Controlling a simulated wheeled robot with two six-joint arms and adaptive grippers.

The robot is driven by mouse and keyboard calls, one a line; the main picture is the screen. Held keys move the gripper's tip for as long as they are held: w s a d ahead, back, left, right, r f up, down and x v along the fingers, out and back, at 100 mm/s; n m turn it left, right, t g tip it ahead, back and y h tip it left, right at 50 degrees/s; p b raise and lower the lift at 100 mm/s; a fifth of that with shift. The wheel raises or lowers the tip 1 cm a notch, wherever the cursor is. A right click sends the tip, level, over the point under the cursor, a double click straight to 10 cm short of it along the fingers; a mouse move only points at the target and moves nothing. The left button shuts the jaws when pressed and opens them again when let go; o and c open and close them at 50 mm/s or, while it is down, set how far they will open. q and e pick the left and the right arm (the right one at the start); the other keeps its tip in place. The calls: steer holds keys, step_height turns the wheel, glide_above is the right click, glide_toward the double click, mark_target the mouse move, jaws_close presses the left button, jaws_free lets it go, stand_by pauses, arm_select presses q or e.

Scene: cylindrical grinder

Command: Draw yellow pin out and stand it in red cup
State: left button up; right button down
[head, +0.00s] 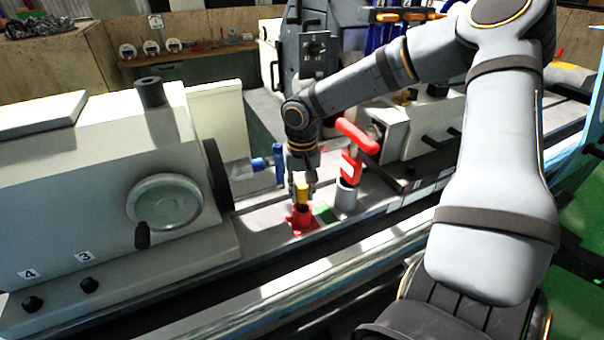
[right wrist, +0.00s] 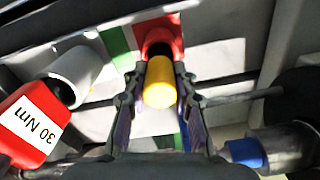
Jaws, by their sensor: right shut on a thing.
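The yellow pin (head: 302,193) is held upright between the fingers of my right gripper (head: 302,182), which is shut on it. The red cup (head: 301,221) stands on the machine bed directly below. In the right wrist view the yellow pin (right wrist: 160,84) lies between the fingertips and overlaps the near edge of the red cup (right wrist: 163,32), whose dark opening shows behind it. I cannot tell whether the pin's lower end is inside the cup. My left gripper is not in view.
A grey cup (head: 346,198) holding a red T-handled tool (head: 351,165) stands close right of the red cup. A blue-handled part (head: 278,163) is close left. The headstock with handwheel (head: 165,202) fills the left. A green patch (head: 325,214) lies between the cups.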

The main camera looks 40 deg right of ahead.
steer(key=shift+f+b, duration=0.75)
steer(key=shift+f, duration=0.55)
steer(key=c, duration=1)
jaws_free()
step_height(320, 180, up, 12)
